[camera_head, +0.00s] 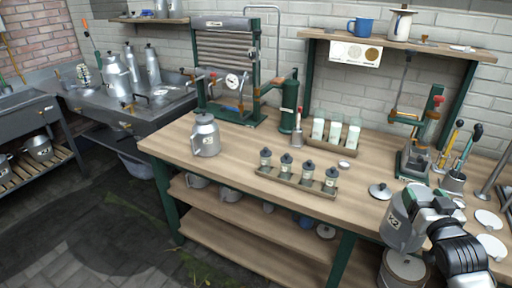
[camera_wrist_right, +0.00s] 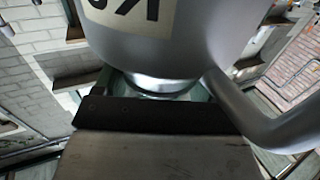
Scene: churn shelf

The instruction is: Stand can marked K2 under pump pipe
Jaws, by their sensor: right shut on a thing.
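My right gripper (camera_head: 428,207) is shut on a grey metal can (camera_head: 399,226) whose label reads K2. It holds the can off the bench's front right edge, tilted in the head view. In the right wrist view the can (camera_wrist_right: 165,45) fills the top, with its label upside down and its handle at the right. A green upright cylinder (camera_head: 289,115) with an orange side arm stands on the bench, and a bent grey pipe (camera_head: 279,40) rises behind it. I cannot tell which is the pump pipe. My left gripper is not in view.
Another labelled can (camera_head: 206,136) stands on the wooden bench (camera_head: 225,165) at left. A rack of small dark-capped jars (camera_head: 297,179) and a tray of white-green bottles (camera_head: 335,133) stand mid-bench. A loose lid (camera_head: 380,191) lies near the held can. A green-framed press (camera_head: 422,135) stands behind.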

